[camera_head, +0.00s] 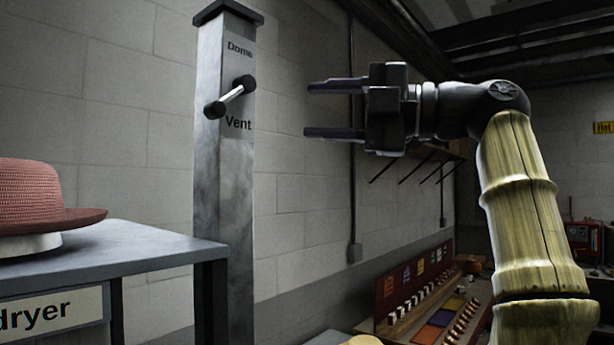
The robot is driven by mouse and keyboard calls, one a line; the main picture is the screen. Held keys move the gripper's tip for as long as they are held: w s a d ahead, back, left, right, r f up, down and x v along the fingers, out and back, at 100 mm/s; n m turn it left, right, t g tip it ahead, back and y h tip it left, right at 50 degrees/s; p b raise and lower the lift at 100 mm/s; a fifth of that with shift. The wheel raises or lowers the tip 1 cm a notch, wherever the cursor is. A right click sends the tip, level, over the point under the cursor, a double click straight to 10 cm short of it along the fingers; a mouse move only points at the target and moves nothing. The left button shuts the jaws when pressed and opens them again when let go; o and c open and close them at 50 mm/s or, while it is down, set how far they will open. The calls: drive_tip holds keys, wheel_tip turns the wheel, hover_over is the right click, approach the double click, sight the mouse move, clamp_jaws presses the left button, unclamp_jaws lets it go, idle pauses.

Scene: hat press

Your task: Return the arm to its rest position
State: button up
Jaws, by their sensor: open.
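My gripper (336,109) is raised at the upper middle, its two dark fingers spread apart and pointing left. Nothing is between the fingers. My arm (525,205), with pale yellow ribbed links, rises from the lower right and bends left at the dark wrist. A grey post (225,190) stands to the left of the fingertips, with a visible gap between them in the picture. The post carries a lever (232,97) with black ends, tilted between the labels "Dome" above and "Vent" below.
A reddish-brown woven hat (40,198) sits on a pale form on the grey dryer top (120,243) at the left. A sloped rack (425,310) with coloured patches and several small pieces stands low at right. A wall shelf (420,160) is partly hidden behind my gripper.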

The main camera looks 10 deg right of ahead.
drive_tip(key=w+a+f+m+t+h, duration=0.1)
drive_tip(key=w+a+f+m+h, duration=0.25)
drive_tip(key=w+f+m, duration=0.4)
drive_tip(key=w+a+f+m+h, duration=0.1)
drive_tip(key=w+f+m+h, duration=0.35)
drive_tip(key=f, duration=0.75)
drive_tip(key=w+a+f+m+h, duration=0.1)
drive_tip(key=w+f+m+h, duration=0.1)
drive_tip(key=w+f+m, duration=0.75)
drive_tip(key=s+d+f+m+g+h, duration=0.1)
drive_tip(key=s+d+f, duration=0.15)
drive_tip(key=f, duration=0.55)
drive_tip(key=s+d+f+m+g+h, duration=0.15)
drive_tip(key=s+f, duration=0.25)
drive_tip(key=f, duration=0.4)
drive_tip(key=s+d+f+m+g+h, duration=0.1)
drive_tip(key=s+d+f+h, duration=0.15)
drive_tip(key=f, duration=0.55)
drive_tip(key=s+d+f+m+g+h, duration=0.1)
drive_tip(key=s+d+f+m, duration=0.1)
drive_tip(key=s+f, duration=0.6)
drive_tip(key=s+d+f+m+g+h, duration=0.1)
drive_tip(key=s+d+f+m+g, duration=0.1)
drive_tip(key=s+f, duration=0.7)
drive_tip(key=s+d+m, duration=0.1)
drive_tip(key=s, duration=0.2)
drive_tip(key=shift+d, duration=0.35)
